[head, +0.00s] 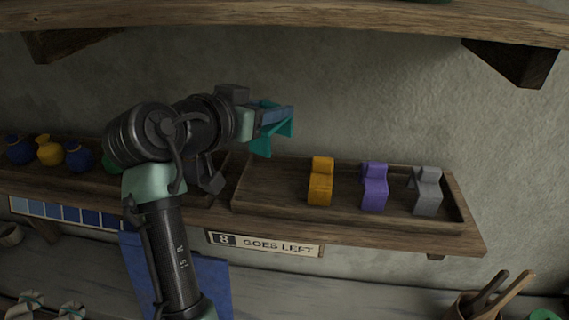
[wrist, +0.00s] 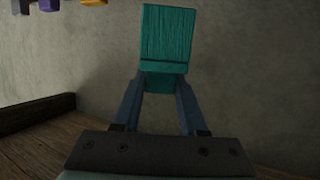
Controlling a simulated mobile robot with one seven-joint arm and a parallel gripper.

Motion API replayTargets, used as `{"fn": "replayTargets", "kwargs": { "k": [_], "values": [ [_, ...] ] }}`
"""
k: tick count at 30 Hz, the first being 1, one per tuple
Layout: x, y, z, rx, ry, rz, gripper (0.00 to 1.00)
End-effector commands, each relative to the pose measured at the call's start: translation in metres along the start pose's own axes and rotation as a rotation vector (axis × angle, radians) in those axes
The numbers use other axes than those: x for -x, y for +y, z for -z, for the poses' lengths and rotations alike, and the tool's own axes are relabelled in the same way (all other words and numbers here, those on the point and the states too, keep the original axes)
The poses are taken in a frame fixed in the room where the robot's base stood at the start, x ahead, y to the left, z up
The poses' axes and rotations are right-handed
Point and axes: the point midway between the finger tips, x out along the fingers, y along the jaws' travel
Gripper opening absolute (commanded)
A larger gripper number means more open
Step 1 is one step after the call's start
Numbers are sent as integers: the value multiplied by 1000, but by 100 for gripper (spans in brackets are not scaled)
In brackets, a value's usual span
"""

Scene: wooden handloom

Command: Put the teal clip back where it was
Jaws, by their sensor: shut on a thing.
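The wooden tray (head: 335,221) on the lower shelf holds an orange clip (head: 320,182), a purple clip (head: 374,186) and a grey clip (head: 426,190) in a row. The tray's left part, beside the orange clip, is bare.
An upper shelf (head: 300,17) with brackets runs above. Blue and yellow pots (head: 50,151) stand on the shelf at left. A sign (head: 264,243) reading "8 GOES LEFT" is on the lower shelf's front edge. A cup with wooden tools (head: 490,298) is at lower right.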

Motion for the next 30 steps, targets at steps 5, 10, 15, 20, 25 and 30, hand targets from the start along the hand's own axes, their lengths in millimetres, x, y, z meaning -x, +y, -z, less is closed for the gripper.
{"fn": "replayTargets", "kwargs": {
  "k": [5,10,15,20,25,30],
  "values": [
    [-9,0,-30,7,-5,-2,0],
    [-16,0,-51,4,-1,-1,0],
    [-21,1,-70,7,-4,-1,0],
    [-27,0,-87,4,-1,0,0],
    [-28,0,-90,1,0,0,0],
    [-28,0,-92,1,0,0,0]
  ]
}}
